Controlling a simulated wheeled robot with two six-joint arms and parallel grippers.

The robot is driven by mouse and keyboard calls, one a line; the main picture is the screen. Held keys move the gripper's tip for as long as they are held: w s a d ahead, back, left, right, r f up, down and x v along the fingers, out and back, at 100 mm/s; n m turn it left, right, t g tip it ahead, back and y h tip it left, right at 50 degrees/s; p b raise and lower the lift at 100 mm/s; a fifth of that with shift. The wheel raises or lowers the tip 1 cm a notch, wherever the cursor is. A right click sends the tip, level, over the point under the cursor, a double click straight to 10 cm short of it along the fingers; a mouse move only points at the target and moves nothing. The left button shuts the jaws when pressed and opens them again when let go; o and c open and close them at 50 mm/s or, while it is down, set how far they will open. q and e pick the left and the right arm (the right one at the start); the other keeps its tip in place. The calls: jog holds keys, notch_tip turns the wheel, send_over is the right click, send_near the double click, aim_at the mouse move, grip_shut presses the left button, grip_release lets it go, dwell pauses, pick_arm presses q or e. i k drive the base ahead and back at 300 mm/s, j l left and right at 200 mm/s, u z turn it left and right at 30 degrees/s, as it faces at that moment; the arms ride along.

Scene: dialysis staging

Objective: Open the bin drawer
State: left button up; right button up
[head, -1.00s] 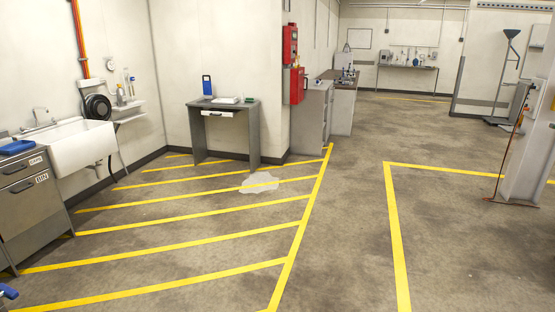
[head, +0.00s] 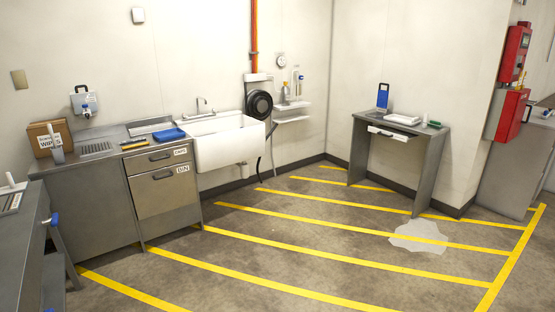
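The bin drawer (head: 164,194) is the lower, larger front of the grey metal counter unit at left, with a "BIN" label (head: 183,197) and a dark handle (head: 161,177) near its top edge. It looks shut. A smaller drawer (head: 158,160) with its own handle and label sits directly above it and also looks shut. Neither of my grippers can be made out in the head view.
A white sink (head: 230,146) adjoins the unit on its right. A cardboard wipes box (head: 50,138) and a blue tray (head: 169,135) stand on the counter. A grey table (head: 22,240) is at near left. Striped floor (head: 270,255) before the drawers is clear.

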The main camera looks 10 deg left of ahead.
aim_at(157, 192)
jog(key=i+j+u, duration=0.2)
jog(key=i+u, duration=0.2)
jog(key=i, duration=0.4)
jog(key=i+u, duration=0.45)
jog(key=i, duration=0.35)
